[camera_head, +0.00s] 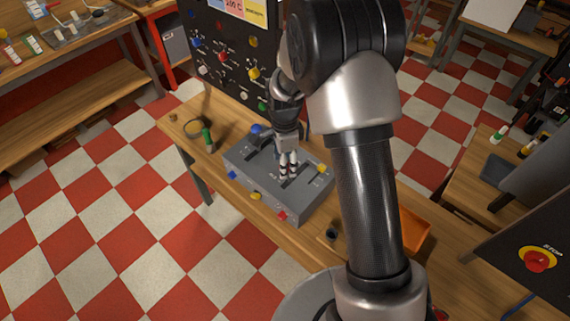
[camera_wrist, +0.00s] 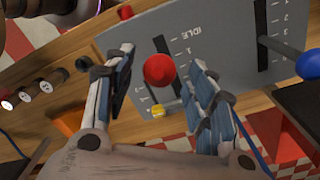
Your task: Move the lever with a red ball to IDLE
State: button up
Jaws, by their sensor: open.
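The grey lever box (camera_head: 250,164) sits on a wooden workbench. The red ball (camera_wrist: 159,69) shows in the wrist view over a dark slot of the panel (camera_wrist: 222,35); its stem is hidden beneath it. The IDLE label (camera_wrist: 189,29) is beside the upper end of a scale by this slot. My gripper (camera_wrist: 162,66) is open, with one finger on each side of the red ball; I cannot tell whether either touches it. In the head view my gripper (camera_head: 287,172) is over the middle of the box and hides the red ball.
A blue-ball lever (camera_wrist: 308,65) stands right of the red ball, and a yellow-ball lever (camera_wrist: 158,112) is close below it. A black panel with coloured knobs (camera_head: 223,57) rises behind the box. An orange bin (camera_head: 415,232) and a green-handled tool (camera_head: 208,139) are also on the bench.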

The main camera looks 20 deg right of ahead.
jog(key=shift+f, duration=0.55)
grip_shut()
dwell(0.4)
